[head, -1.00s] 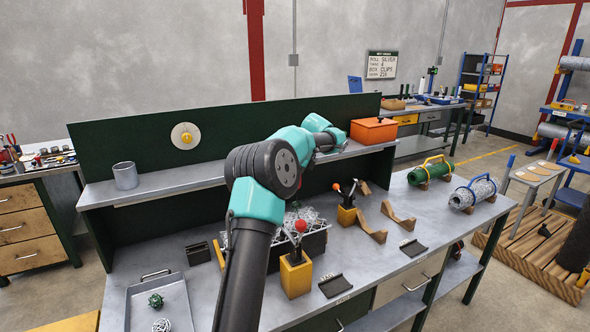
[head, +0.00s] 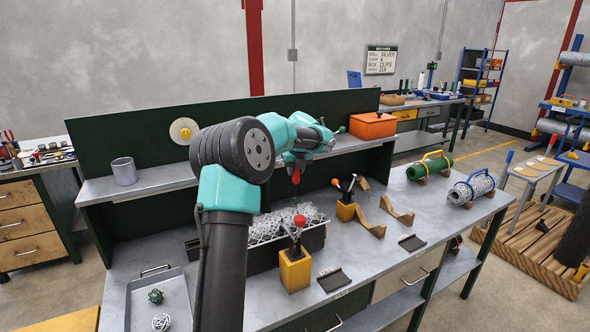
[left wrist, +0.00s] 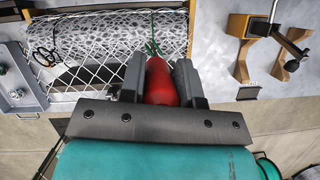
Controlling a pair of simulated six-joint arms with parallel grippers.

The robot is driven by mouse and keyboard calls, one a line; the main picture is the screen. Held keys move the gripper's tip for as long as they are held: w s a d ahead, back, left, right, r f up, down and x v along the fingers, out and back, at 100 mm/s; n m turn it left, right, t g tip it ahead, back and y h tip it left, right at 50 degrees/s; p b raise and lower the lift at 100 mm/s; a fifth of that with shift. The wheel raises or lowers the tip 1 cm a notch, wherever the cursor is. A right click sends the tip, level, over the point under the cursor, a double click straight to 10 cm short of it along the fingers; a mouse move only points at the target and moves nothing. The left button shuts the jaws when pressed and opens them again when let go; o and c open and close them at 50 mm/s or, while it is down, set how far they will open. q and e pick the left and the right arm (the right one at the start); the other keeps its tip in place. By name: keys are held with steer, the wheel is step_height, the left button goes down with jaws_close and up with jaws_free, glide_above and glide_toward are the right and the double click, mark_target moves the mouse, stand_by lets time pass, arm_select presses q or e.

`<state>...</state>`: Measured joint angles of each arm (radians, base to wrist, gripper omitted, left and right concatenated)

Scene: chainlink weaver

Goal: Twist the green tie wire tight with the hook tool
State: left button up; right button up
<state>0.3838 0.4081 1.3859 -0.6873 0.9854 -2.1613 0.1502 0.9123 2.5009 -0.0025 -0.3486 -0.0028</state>
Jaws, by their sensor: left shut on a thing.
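My left gripper (head: 296,166) is above the bench, over the silver chainlink roll (head: 266,229) in its dark trough. It is shut on the red handle of the hook tool (head: 296,177); the handle also shows between the fingers in the left wrist view (left wrist: 161,84). The green tie wire (left wrist: 153,44) stands at the roll's mesh just beyond the handle in the left wrist view. The tool's hook end is too small to make out, so I cannot tell whether it touches the wire. My right gripper is not in view.
A yellow block with a red knob (head: 295,271) stands before the trough. A tool holder (head: 346,211) and wooden cradles (head: 397,214) are to its right. A grey tray (head: 172,302) is at the left. Green (head: 431,167) and silver (head: 472,188) rolls lie at the right end.

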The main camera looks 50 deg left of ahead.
arm_select(q)
steer(key=shift+m+t+h, duration=0.3)
steer(key=shift+m+t, duration=0.2)
steer(key=shift+m, duration=1)
steer(key=shift+r+n+g, duration=0.1)
steer(key=shift+n+g, duration=0.2)
steer(key=shift+n, duration=0.7)
steer(key=shift+r, duration=2.1)
